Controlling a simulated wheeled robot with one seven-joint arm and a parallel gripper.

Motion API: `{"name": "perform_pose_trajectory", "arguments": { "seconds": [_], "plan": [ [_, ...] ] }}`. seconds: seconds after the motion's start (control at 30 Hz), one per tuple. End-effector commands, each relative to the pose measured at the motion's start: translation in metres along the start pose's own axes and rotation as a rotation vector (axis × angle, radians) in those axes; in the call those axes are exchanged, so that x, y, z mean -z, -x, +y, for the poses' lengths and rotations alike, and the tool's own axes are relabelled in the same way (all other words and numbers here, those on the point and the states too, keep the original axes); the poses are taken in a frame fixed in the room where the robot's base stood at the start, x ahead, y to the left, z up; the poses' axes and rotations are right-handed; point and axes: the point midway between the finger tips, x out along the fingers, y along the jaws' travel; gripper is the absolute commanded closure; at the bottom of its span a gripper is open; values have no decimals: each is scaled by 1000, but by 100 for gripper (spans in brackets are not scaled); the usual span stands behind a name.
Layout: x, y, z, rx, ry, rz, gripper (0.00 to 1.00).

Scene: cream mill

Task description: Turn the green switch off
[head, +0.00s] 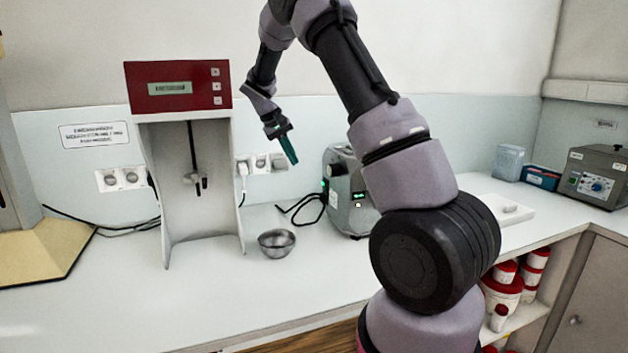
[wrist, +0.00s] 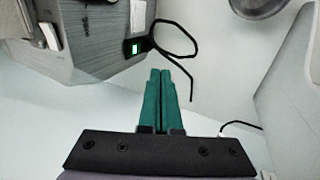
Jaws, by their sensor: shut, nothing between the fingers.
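The green switch (wrist: 134,49) is a small lit green rocker in a black housing on the side of a grey machine (wrist: 90,35), up and left of my fingertips in the wrist view. In the head view the lit green switch (head: 325,184) shows on the left side of the grey machine (head: 345,180). My gripper (head: 290,150) has teal fingers pressed together and is empty, in the air left of and above the machine. In the wrist view my gripper (wrist: 160,75) points toward the area beside the switch, apart from it. A black cable runs from beside the switch.
A red-topped mixer stand (head: 180,90) is left of my gripper. A metal bowl (head: 277,243) sits on the white counter (head: 200,300) between stand and machine. Wall sockets (head: 262,163) are behind. The front of the counter is clear.

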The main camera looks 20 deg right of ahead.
Motion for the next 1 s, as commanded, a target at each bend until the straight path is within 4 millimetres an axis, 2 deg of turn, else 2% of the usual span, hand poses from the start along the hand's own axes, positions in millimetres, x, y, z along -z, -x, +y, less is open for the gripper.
{"name": "perform_pose_trajectory", "arguments": {
  "seconds": [0.27, 0.47, 0.77, 0.83, 1.0],
  "plan": [
    [0, -8, 0, 0, 0, -2, 100],
    [-1, -41, 0, 1, 0, -4, 100],
    [-1, -105, 0, 1, 0, -4, 100],
    [0, -105, 15, 1, -5, 0, 100],
    [0, -110, 32, 1, -2, 1, 100]
  ]
}}
